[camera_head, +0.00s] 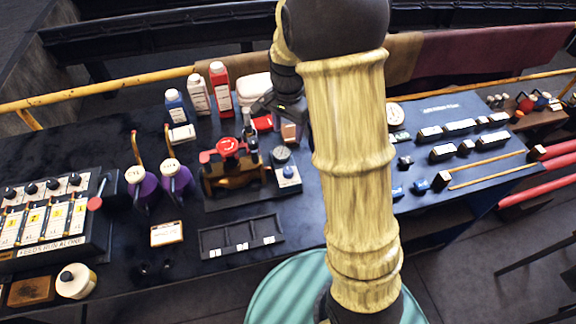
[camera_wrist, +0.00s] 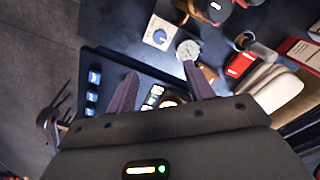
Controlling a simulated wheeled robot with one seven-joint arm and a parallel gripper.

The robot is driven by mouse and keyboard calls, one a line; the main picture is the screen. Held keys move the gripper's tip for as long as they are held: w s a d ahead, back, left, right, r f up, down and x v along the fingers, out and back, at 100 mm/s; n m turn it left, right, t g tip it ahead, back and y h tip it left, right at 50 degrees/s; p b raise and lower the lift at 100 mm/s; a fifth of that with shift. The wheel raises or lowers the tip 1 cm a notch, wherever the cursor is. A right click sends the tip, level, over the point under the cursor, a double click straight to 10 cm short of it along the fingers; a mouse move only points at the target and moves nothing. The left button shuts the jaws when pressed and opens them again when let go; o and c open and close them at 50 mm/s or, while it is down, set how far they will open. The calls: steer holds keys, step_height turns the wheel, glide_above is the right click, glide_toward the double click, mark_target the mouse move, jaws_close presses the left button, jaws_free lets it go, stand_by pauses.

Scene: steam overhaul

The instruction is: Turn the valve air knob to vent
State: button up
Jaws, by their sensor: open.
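A small white box with a blue knob (camera_head: 288,172) stands on the dark bench, right of a red-topped valve (camera_head: 230,148). I take it for the valve air knob; its label is too small to read. A round gauge (camera_head: 281,155) sits just behind it. In the wrist view the blue knob (camera_wrist: 159,36) is at the upper middle, with the gauge (camera_wrist: 188,49) to its right. My gripper (camera_wrist: 160,69) is open and empty, its two fingers apart and both clear of the knob. In the head view my gripper (camera_head: 272,106) hangs behind the knob box, partly hidden by my arm.
Blue, white and red bottles (camera_head: 220,88) stand at the back. Two purple jugs (camera_head: 174,180) are left of the valve. A shallow black tray (camera_head: 241,238) lies in front. A sloped blue panel (camera_head: 440,112) is at the right. A red block (camera_wrist: 240,64) is near the gauge.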

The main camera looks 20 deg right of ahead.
mark_target(288, 170)
step_height(288, 170, down, 17)
steer(key=p, duration=0.3)
steer(key=shift+f, duration=0.2)
stand_by(0.4)
steer(key=c, duration=1)
steer(key=shift+o, duration=0.2)
steer(key=shift+n, duration=0.4)
steer(key=shift+n+b, duration=0.6)
steer(key=shift+n, duration=0.2)
steer(key=n+b, duration=0.1)
steer(key=n, duration=0.2)
steer(key=shift+n, duration=0.3)
steer(key=n+b, duration=0.1)
steer(key=n, duration=0.5)
